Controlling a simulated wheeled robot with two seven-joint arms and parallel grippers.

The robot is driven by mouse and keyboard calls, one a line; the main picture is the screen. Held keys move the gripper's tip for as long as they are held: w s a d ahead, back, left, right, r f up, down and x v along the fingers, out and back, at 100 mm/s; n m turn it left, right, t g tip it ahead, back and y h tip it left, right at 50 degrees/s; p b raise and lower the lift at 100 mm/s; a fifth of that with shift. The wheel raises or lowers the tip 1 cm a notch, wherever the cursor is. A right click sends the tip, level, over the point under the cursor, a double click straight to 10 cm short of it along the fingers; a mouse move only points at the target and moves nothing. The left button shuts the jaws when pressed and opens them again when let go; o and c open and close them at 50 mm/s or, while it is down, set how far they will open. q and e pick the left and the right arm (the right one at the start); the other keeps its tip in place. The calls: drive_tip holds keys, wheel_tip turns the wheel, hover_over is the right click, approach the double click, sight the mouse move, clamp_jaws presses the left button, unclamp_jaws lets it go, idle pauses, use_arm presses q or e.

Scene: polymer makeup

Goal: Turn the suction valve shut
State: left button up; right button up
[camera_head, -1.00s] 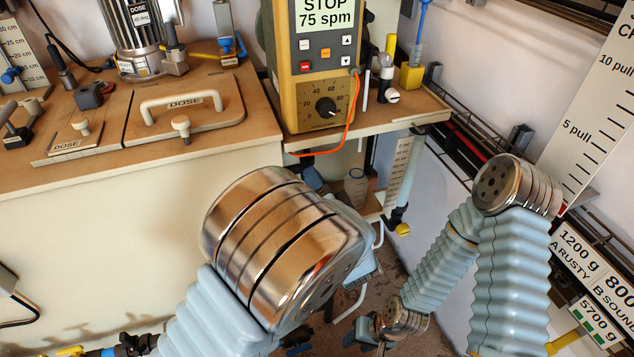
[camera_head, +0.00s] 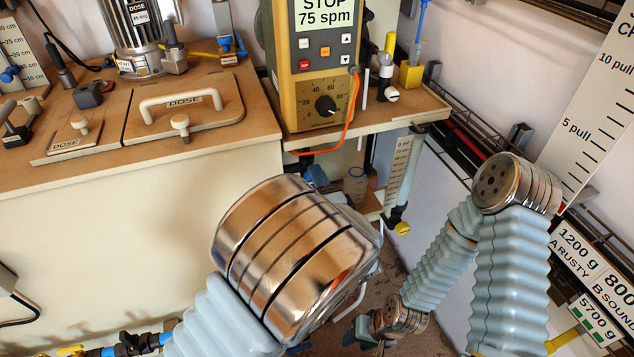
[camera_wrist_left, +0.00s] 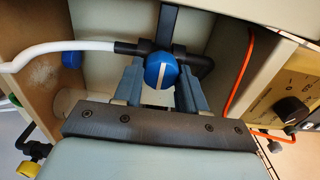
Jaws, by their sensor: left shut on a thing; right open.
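The suction valve shows in the left wrist view as a round blue knob (camera_wrist_left: 155,74) with a white stripe, on a black fitting with a white hose to its left. The stripe runs up and down in that picture, across the line of the fitting. My left gripper (camera_wrist_left: 158,92) has its two fingers on either side of the knob and is shut on it. In the head view my left forearm hides this gripper and most of the valve area. My right gripper (camera_head: 364,331) is open and empty, low near the floor, away from the valve.
A yellow pump controller (camera_head: 318,75) reading STOP 75 spm stands on a shelf above the valve. An orange cable (camera_head: 347,125) hangs from it, and shows right of my fingers in the left wrist view. A clear graduated tube (camera_head: 398,170) hangs below the shelf.

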use_arm(q)
drive_tip(key=o, duration=1)
drive_tip(key=shift+o, duration=0.2)
drive_tip(key=v, duration=1.4)
